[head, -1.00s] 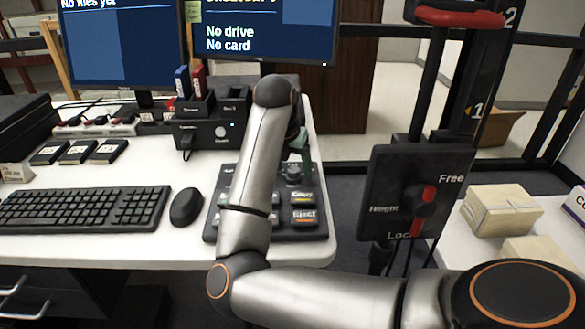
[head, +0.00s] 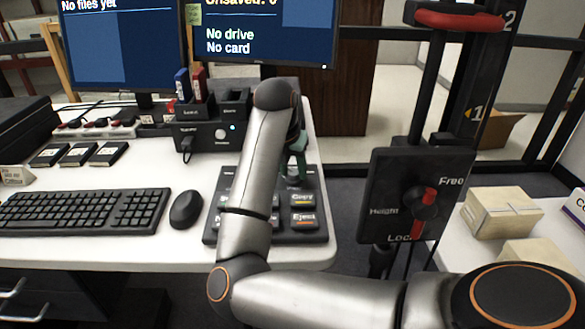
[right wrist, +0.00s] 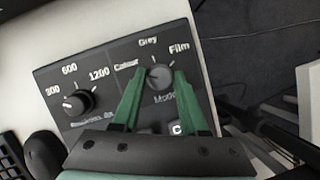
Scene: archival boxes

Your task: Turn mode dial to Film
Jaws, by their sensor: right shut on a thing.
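The mode dial (right wrist: 159,76) shows in the right wrist view as a dark round knob with a pale pointer mark, ringed by the labels Colour, Grey and Film. Its pointer appears to face up and left, toward the Colour and Grey side; the exact setting is hard to tell. My right gripper (right wrist: 160,88), with green fingers, is shut on the dial, one finger at each side. In the head view my right gripper (head: 296,160) is over the upper right of the black control panel (head: 316,237), and the dial is mostly hidden there. My left gripper is not in view.
A resolution dial (right wrist: 78,102) sits left of the mode dial. Copy (head: 303,198) and Eject (head: 304,220) buttons are on the panel. A mouse (head: 186,209) and keyboard (head: 85,210) lie to the left. A height lever (head: 424,205) stands to the right.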

